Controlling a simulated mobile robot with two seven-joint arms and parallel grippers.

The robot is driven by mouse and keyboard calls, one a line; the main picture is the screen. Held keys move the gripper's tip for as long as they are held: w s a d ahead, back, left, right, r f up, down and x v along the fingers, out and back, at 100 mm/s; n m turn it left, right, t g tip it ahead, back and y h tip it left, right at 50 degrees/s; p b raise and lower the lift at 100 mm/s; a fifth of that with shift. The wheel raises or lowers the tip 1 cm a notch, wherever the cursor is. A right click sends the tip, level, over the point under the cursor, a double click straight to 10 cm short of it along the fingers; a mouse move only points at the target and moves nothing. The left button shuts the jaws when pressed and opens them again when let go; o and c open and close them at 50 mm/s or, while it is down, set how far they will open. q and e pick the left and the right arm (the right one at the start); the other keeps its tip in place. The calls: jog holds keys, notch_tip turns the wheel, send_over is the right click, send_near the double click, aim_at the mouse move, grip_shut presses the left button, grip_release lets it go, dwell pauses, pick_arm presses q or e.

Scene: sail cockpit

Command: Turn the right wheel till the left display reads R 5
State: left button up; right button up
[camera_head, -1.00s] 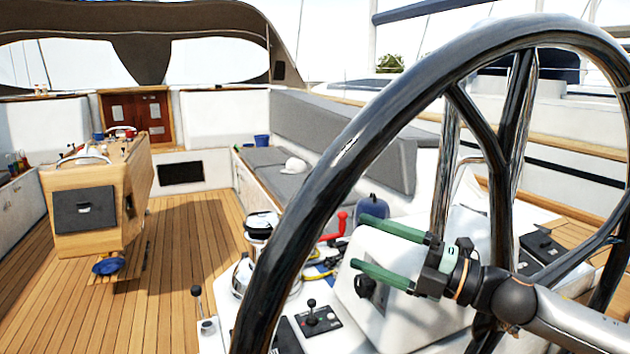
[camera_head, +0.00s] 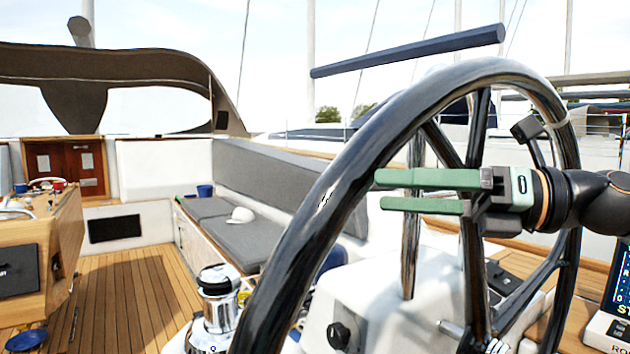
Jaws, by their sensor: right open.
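The right wheel (camera_head: 325,200) is a large steering wheel with a glossy black rim. Its rim arches across the middle and right of the head view, and its lower part is cut off. My right gripper (camera_head: 381,191) has two green fingers, spread apart with nothing between them. The fingertips point left, just right of the rim's left side in the picture, with a small gap showing. The fingers overlap the spokes; their depth to the wheel is unclear. A display (camera_head: 618,290) is cut off at the right edge, its reading not readable. I cannot identify the left display. My left gripper is out of view.
A white pedestal (camera_head: 365,300) with a black knob stands behind the wheel. A chrome winch (camera_head: 217,290) is left of the rim. A wooden table (camera_head: 60,245) stands at the left, and a grey bench (camera_head: 250,235) holds a white cap. The teak floor (camera_head: 140,275) between is clear.

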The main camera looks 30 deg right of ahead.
aim_at(366, 188)
jog(key=p+x, duration=0.2)
jog(key=x, duration=0.3)
jog(key=shift+r+p, duration=0.2)
jog(key=shift+p, duration=0.2)
jog(key=shift+p+x, duration=0.6)
jog(key=shift+x, duration=0.2)
jog(key=shift+w+a+f+p, duration=0.15)
jog(key=shift+w+a+p, duration=0.3)
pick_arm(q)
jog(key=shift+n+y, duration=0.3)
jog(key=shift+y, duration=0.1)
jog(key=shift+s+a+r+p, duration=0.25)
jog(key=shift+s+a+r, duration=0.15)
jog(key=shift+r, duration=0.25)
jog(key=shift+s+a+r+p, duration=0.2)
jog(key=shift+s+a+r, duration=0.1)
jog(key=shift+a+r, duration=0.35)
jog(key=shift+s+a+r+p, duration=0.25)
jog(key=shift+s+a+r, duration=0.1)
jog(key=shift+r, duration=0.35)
pick_arm(e)
jog(key=shift+x, duration=0.95)
jog(key=shift+c, duration=0.3)
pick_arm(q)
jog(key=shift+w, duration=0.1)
pick_arm(e)
grip_shut()
